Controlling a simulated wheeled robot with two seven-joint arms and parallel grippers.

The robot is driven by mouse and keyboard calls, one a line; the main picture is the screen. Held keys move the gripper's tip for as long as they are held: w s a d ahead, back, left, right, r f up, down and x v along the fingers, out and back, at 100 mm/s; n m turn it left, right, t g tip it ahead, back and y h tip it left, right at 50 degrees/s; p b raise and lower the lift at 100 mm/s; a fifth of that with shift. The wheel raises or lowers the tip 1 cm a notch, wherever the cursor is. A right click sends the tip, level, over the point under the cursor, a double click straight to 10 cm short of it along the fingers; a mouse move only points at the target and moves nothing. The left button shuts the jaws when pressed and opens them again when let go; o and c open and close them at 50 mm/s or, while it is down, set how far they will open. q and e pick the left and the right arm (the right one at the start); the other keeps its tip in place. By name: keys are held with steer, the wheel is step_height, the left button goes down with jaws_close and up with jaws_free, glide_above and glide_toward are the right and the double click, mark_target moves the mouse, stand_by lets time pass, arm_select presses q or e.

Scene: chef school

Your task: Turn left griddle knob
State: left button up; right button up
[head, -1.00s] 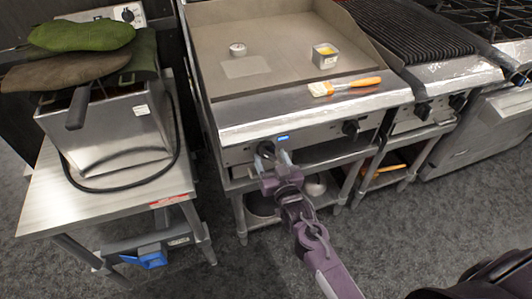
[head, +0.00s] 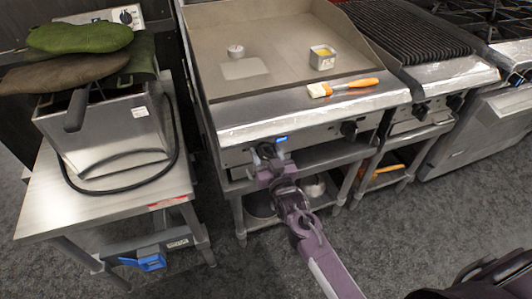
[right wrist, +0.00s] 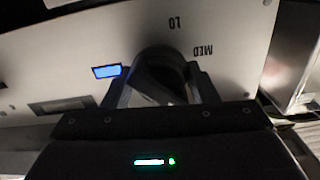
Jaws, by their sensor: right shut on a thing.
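The griddle (head: 275,50) stands in the middle of the head view. The left griddle knob (head: 264,150) is black and sits on its front panel, left of a small blue display. My right gripper (head: 268,160) reaches up from below and is shut on this knob. In the right wrist view the dark knob (right wrist: 160,75) lies between the two fingers, with "LO" and "MED" printed upside down above it. The gripper covers part of the knob. The right griddle knob (head: 349,129) is free. My left gripper is not in view.
A brush with an orange handle (head: 350,87) lies on the griddle's front ledge. A small tub (head: 322,58) and a white round item (head: 236,51) stand on the plate. A steel side table (head: 50,205) with a fryer is at the left. Grey floor is open in front.

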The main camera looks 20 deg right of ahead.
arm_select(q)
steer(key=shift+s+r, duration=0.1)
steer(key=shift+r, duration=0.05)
arm_select(e)
steer(key=shift+n, duration=0.3)
steer(key=n+p, duration=0.1)
steer(key=n, duration=0.2)
steer(key=shift+p, duration=0.35)
steer(key=shift+n+p, duration=0.35)
steer(key=shift+n, duration=1.05)
steer(key=n+p, duration=0.1)
steer(key=n, duration=0.3)
steer(key=shift+p, duration=0.35)
steer(key=n+p, duration=0.1)
steer(key=n, duration=0.4)
steer(key=shift+a+f, duration=0.1)
steer(key=n+p, duration=0.1)
steer(key=n, duration=0.3)
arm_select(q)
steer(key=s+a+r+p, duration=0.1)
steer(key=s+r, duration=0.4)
arm_select(e)
steer(key=shift+s+f+n, duration=0.1)
steer(key=shift+f+n, duration=0.05)
steer(key=shift+n, duration=1.95)
